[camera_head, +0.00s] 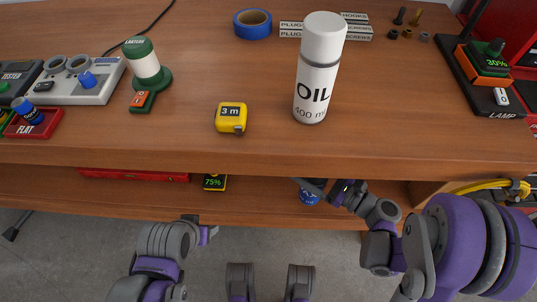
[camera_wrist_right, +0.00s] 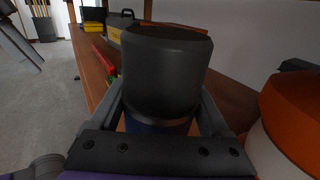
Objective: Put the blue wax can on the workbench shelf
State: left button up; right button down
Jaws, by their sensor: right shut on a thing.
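The blue wax can (camera_head: 309,197) shows just below the front edge of the workbench top (camera_head: 400,150), over the lower shelf (camera_head: 262,205). My right gripper (camera_head: 326,190) is shut on it, and the bench top hides part of both. In the right wrist view the can (camera_wrist_right: 165,75) shows a large black lid and a blue body between the fingers. I cannot tell whether the can touches the shelf. My left gripper (camera_head: 205,230) is in front of the shelf, apart from the objects; its jaws are unclear.
On the shelf lie a red case (camera_head: 135,175) and a dark yellow-edged item (camera_head: 215,183). An orange and white container (camera_wrist_right: 295,115) stands close right of my right gripper in the wrist view. An oil can (camera_head: 318,75) and yellow tape measure (camera_head: 231,117) stand on the top.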

jog(key=w+a+f+b, duration=0.2)
jog(key=w+a, duration=0.5)
jog(key=a, duration=0.4)
jog(key=shift+w+a+f, duration=0.2)
jog(key=shift+w+f, duration=0.1)
jog(key=shift+f, duration=0.5)
jog(key=shift+f+b, duration=0.2)
jog(key=shift+b, duration=0.15)
grip_release()
